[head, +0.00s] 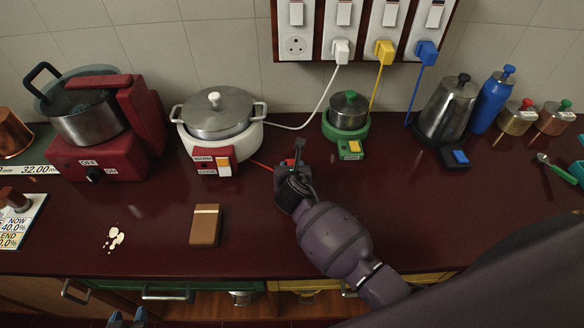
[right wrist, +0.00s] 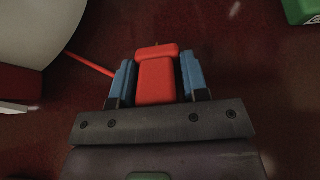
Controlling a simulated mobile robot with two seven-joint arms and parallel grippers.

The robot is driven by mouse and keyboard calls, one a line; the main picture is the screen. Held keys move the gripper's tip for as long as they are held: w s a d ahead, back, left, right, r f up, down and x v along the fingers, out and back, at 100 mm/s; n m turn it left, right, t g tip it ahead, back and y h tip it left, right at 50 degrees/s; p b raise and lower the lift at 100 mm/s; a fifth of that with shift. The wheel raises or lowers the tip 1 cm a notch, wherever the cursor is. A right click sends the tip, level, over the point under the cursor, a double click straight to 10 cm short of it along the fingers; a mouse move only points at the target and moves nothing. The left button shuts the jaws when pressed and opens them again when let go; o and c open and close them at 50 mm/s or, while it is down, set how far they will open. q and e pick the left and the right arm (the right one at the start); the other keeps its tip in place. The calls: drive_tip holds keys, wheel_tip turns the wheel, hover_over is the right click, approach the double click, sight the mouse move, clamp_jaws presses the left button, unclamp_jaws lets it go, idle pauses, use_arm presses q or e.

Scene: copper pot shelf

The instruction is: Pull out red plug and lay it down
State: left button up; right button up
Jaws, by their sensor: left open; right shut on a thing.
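The red plug (right wrist: 157,78) is between the blue fingers of my right gripper (right wrist: 157,82), which is shut on it. In the head view my right gripper (head: 294,168) is over the dark red counter, between the white cooker and the green cooker. Only a little of the plug shows there. I cannot tell whether the plug touches the counter. The red cord (right wrist: 90,65) runs from beside the plug toward the white cooker. The leftmost socket (head: 296,46) on the wall panel is empty. My left gripper (head: 128,318) is open and empty at the bottom edge, in front of the counter.
White (head: 340,50), yellow (head: 384,50) and blue (head: 426,52) plugs sit in the other sockets. The white cooker (head: 247,138), green cooker (head: 347,132), kettle (head: 447,112) and red cooker (head: 90,160) line the back. A brown box (head: 205,226) stands in front. The counter (head: 260,245) around it is mostly clear.

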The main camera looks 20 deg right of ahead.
drive_tip(key=o, duration=1.8)
drive_tip(key=shift+s+r, duration=0.1)
drive_tip(key=shift+s, duration=0.05)
drive_tip(key=shift+p+v, duration=1)
drive_tip(key=shift+v, duration=0.2)
drive_tip(key=shift+s+a+r, duration=0.25)
drive_tip(key=shift+s+r, duration=0.7)
drive_tip(key=shift+r, duration=0.1)
drive_tip(key=shift+r, duration=0.1)
drive_tip(key=shift+r, duration=2.9)
drive_tip(key=shift+s, duration=0.1)
